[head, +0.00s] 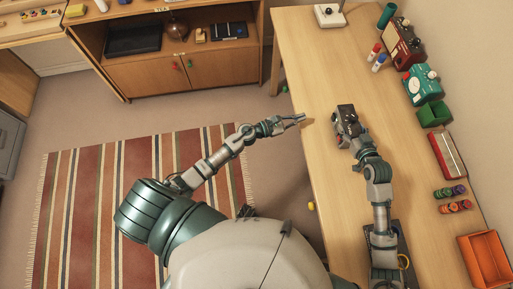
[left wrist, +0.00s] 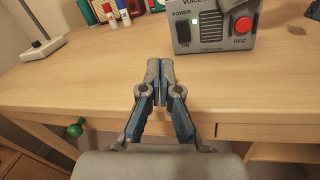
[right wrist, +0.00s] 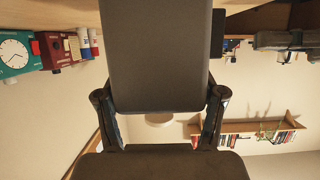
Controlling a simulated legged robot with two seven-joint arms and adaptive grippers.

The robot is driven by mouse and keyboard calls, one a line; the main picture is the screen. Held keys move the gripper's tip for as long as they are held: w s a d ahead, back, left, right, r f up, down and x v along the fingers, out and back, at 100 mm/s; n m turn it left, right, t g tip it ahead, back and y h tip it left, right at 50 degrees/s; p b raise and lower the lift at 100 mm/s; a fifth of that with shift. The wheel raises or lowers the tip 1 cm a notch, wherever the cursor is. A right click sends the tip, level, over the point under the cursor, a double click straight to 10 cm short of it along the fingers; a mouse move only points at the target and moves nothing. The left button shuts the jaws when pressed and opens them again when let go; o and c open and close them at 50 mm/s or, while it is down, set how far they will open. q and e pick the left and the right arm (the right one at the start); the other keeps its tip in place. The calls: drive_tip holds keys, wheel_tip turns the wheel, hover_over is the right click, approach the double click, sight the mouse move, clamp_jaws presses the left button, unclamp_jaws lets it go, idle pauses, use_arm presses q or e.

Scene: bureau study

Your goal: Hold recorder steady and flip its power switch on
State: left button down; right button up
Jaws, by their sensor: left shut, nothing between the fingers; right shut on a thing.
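The recorder (head: 345,115) is a small grey box on the desk near its left edge.
The desk (head: 320,75) is bare around the recorder. Red and green devices (head: 421,85), a green bin (head: 434,114) and an orange tray (head: 485,258) line the wall side. A white-based lamp (head: 329,14) stands at the far end.

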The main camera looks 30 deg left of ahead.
drive_tip(key=shift+s+f, duration=0.1)
drive_tip(key=shift+f, duration=0.2)
use_arm(q)
drive_tip(key=s+a+f+n+t+y, duration=0.1)
drive_tip(key=a+f+n+y, duration=0.3)
drive_tip(key=n, duration=0.6)
drive_tip(key=s+a+f+n+t+y, duration=0.25)
drive_tip(key=a+n+y, duration=0.25)
drive_tip(key=n, duration=0.5)
use_arm(e)
drive_tip(key=shift+d, duration=0.1)
use_arm(q)
drive_tip(key=s+a+f+n+g+y, duration=0.4)
drive_tip(key=s+f+n+g, duration=0.2)
drive_tip(key=s+f+n, duration=0.3)
wheel_tip(320, 180, down, 2)
drive_tip(key=n, duration=0.4)
drive_tip(key=shift+s+a+f+n, duration=0.2)
drive_tip(key=shift+a+f+n, duration=0.05)
drive_tip(key=shift+n, duration=0.05)
